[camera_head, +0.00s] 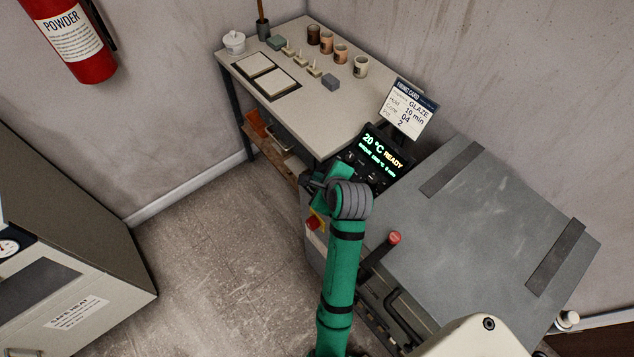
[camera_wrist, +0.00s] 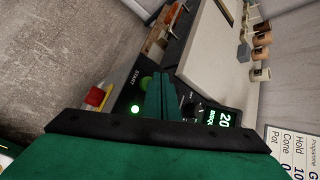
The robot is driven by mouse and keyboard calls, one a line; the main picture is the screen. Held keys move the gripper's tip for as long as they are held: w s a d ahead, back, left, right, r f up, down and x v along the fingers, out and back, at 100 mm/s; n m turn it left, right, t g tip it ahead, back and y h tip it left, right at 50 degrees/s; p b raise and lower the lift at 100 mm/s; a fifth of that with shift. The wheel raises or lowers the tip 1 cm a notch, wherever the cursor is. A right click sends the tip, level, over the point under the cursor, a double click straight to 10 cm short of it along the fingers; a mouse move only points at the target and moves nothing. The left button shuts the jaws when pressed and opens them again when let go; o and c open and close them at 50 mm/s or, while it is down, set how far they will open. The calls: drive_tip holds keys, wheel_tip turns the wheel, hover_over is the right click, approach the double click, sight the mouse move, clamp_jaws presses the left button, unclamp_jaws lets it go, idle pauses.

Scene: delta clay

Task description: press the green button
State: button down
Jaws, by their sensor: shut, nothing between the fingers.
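The green button (camera_wrist: 145,83) shows in the wrist view beside the START label on the dark control panel (camera_wrist: 122,93). It is partly hidden behind my gripper (camera_wrist: 163,80). In the head view my gripper (camera_head: 318,186) is at the panel's left end, and my arm hides the button there. The lit display (camera_head: 378,155) reads 20 °C READY.
A red stop button (camera_head: 314,223) on yellow sits near the START area. The grey kiln lid (camera_head: 490,230) and a red-knobbed lever (camera_head: 394,238) are to the right. A worktable (camera_head: 305,100) with cups and tiles stands behind.

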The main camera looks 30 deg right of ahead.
drive_tip(key=shift+w+f, duration=0.1)
drive_tip(key=shift+f, duration=0.05)
drive_tip(key=shift+f, duration=0.25)
drive_tip(key=shift+a+f, duration=0.1)
drive_tip(key=shift+f, duration=0.15)
idle(0.8)
drive_tip(key=shift+f, duration=0.25)
drive_tip(key=shift+r, duration=0.1)
idle(0.4)
drive_tip(key=shift+r, duration=0.8)
drive_tip(key=shift+w+r, duration=0.1)
drive_tip(key=shift+r, duration=2.4)
